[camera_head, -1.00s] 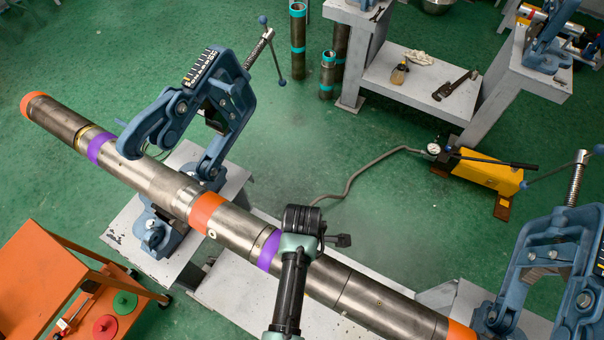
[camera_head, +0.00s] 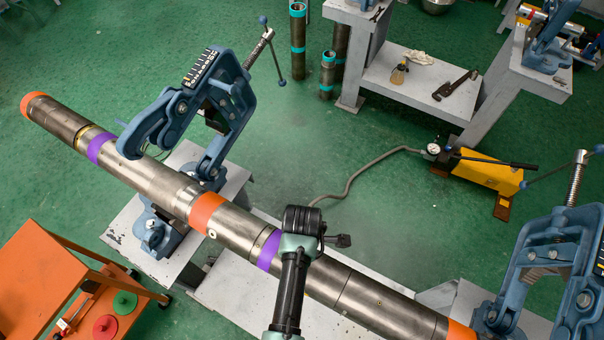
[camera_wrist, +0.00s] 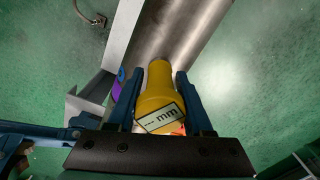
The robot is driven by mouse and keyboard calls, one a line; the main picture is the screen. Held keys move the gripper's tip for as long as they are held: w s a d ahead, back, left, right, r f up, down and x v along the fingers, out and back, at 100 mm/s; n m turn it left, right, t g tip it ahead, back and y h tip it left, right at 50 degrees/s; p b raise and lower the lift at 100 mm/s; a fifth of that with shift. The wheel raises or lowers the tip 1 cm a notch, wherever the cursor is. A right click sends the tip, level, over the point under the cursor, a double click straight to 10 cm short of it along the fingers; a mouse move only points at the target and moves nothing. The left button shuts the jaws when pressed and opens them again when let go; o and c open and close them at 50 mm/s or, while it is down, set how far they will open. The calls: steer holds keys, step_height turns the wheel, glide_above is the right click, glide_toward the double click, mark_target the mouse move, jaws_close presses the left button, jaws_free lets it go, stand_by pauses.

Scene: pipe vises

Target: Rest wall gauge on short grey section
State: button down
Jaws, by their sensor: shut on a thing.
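The wall gauge (camera_wrist: 158,95) is a yellow body with a white label reading "mm" in the wrist view. My gripper (camera_wrist: 158,82) is shut on it, with one blue finger on each side. A grey metal pipe (camera_wrist: 175,30) lies beyond the gauge; I cannot tell whether they touch. In the head view the long pipe (camera_head: 155,180) runs across from upper left to lower right, with orange and purple bands. My arm's end covers the pipe just right of a purple band (camera_head: 269,251), hiding the gauge there. I cannot tell which pipe stretch is the short grey section.
A blue pipe vise (camera_head: 225,100) stands open at left, another vise (camera_head: 550,260) at right. An orange cart (camera_head: 45,275) is at lower left. A yellow pump (camera_head: 485,172) with a hose lies on the green floor. A grey bench (camera_head: 410,90) stands behind.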

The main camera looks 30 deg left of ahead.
step_height(320, 180, up, 5)
steer(key=p, duration=0.5)
steer(key=shift+r, duration=1)
